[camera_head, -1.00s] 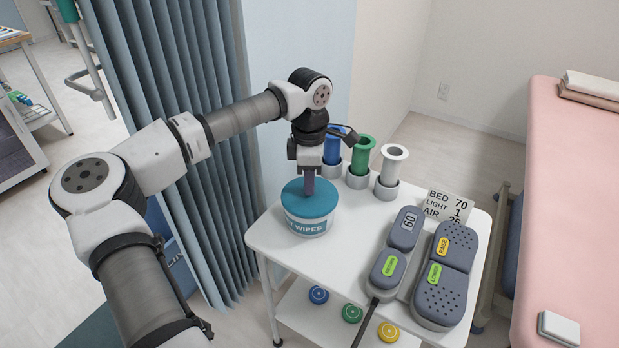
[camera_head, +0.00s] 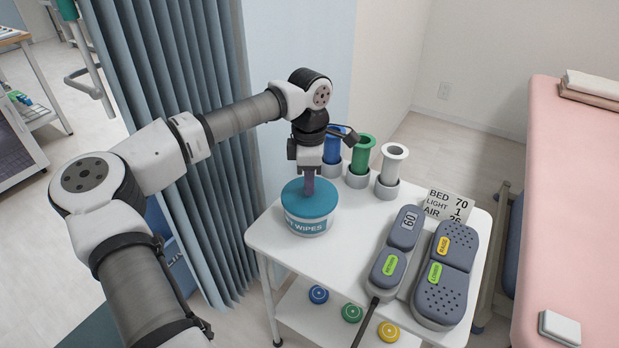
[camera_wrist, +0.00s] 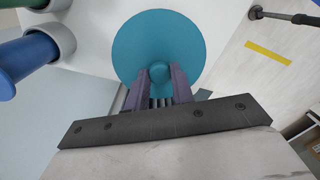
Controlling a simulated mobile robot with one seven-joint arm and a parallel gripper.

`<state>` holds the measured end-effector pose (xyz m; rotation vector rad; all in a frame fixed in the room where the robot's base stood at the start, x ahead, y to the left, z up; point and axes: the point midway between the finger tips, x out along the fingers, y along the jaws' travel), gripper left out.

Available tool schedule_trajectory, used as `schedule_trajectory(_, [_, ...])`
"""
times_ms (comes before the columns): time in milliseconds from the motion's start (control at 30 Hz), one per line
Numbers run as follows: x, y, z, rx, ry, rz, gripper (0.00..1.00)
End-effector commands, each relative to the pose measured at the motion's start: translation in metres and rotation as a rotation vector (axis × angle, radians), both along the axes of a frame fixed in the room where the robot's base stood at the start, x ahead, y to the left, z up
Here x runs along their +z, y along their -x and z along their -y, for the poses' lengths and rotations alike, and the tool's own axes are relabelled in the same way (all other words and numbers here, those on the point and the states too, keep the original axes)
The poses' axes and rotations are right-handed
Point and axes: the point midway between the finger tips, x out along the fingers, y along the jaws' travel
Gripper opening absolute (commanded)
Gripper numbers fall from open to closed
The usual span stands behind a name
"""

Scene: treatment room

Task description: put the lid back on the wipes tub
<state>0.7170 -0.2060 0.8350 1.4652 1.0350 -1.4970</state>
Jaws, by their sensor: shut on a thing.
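The wipes tub (camera_head: 306,226) is white with a blue "WIPES" label and stands on the white trolley top. The round teal lid (camera_head: 293,202) lies flat over the tub's mouth; whether it is fully seated I cannot tell. In the wrist view the lid (camera_wrist: 144,32) fills the upper middle, with a small round knob at its centre. My gripper (camera_head: 309,190) points straight down over the lid. In the wrist view its two purple fingers (camera_wrist: 162,80) are shut on the knob. The lid hides the tub in the wrist view.
Blue (camera_head: 331,147), green (camera_head: 362,154) and white (camera_head: 392,165) cylinders stand in holders close behind my gripper. Grey control handsets (camera_head: 441,272) and a sign (camera_head: 447,205) fill the trolley's right side. A pleated curtain (camera_head: 190,150) hangs left. A pink bed (camera_head: 570,190) is right.

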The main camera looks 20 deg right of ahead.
Motion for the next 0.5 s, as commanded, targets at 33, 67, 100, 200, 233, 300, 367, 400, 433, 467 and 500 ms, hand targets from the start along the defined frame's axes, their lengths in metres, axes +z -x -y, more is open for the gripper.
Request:
schedule_trajectory(33, [0.0001,0.0,0.0,0.0,0.0,0.0,0.0])
schedule_trajectory(67, [0.0,0.0,0.0,0.0,0.0,0.0,0.0])
schedule_trajectory(100, [-0.0003,0.0,0.0,0.0,0.0,0.0,0.0])
schedule_trajectory(200, [-0.0006,0.0,-0.0001,0.0,0.0,0.0,0.0])
schedule_trajectory(233, [-0.0004,0.0,0.0,0.0,0.0,0.0,0.0])
schedule_trajectory(300, [-0.0004,-0.0001,0.0,0.0,0.0,0.0,0.0])
schedule_trajectory(367, [-0.0004,-0.0001,0.0,0.0,0.0,0.0,0.0])
schedule_trajectory(400, [-0.0004,-0.0001,0.0,0.0,0.0,0.0,0.0])
schedule_trajectory(433, [-0.0003,-0.0001,0.0,0.0,0.0,0.0,0.0])
schedule_trajectory(467, [-0.0004,-0.0001,0.0,0.0,0.0,0.0,0.0])
schedule_trajectory(500, [-0.0004,-0.0001,-0.0001,0.0,0.0,0.0,0.26])
